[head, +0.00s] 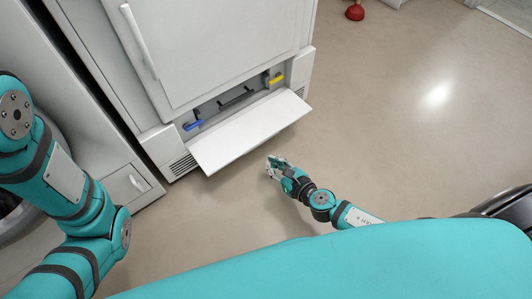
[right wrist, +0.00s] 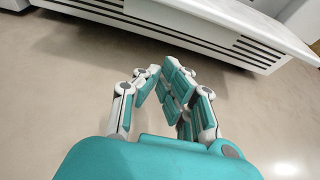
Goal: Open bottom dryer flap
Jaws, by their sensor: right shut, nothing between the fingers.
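The dryer (head: 225,45) is a tall white cabinet with its large door shut. Its bottom flap (head: 252,132) is folded down and outward, open, showing a recess with a blue latch (head: 192,125), a yellow latch (head: 275,80) and a dark handle (head: 236,97). My right gripper (head: 274,164) is low over the floor, just in front of the flap's front edge, apart from it. It is shut and empty; its fingers also show in the right wrist view (right wrist: 163,78). My left arm stands at the left, its gripper out of view.
A white appliance (head: 60,100) stands left of the dryer, with a small lower panel (head: 126,185). A red plunger (head: 355,12) stands on the floor at the back. The floor (head: 400,130) to the right is clear.

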